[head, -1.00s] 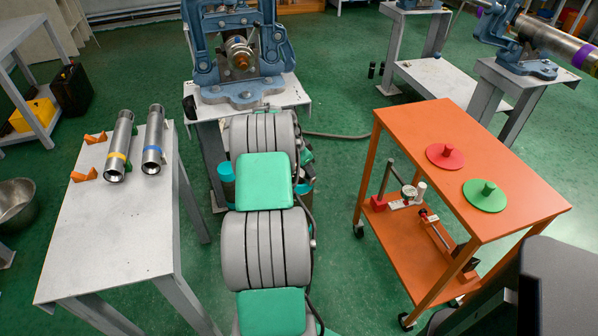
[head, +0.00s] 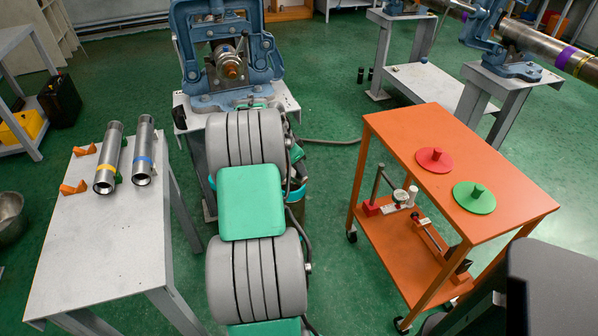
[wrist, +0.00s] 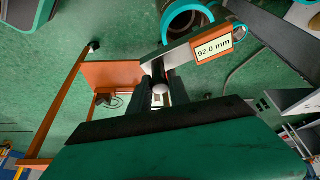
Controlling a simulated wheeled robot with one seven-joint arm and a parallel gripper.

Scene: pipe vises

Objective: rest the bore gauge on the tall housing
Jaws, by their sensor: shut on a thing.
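In the wrist view, my gripper (wrist: 160,95) is shut on the bore gauge, a grey bar with an orange-framed readout (wrist: 212,48) showing 92.0 mm. A round, hollow part with a teal rim (wrist: 188,18) shows at the top edge, close to the bar; I cannot tell whether they touch. It looks like a housing, but its height cannot be judged here. In the head view, my arm hides my gripper and the gauge. A teal-rimmed part (head: 298,194) shows only partly beside my arm, in front of the vise.
An orange cart (head: 400,130) on the right carries a red disc (head: 434,160) and a green disc (head: 474,197), with measuring tools on its lower shelf. A grey table (head: 95,240) on the left holds two pipes (head: 108,160). A blue vise (head: 222,60) stands ahead.

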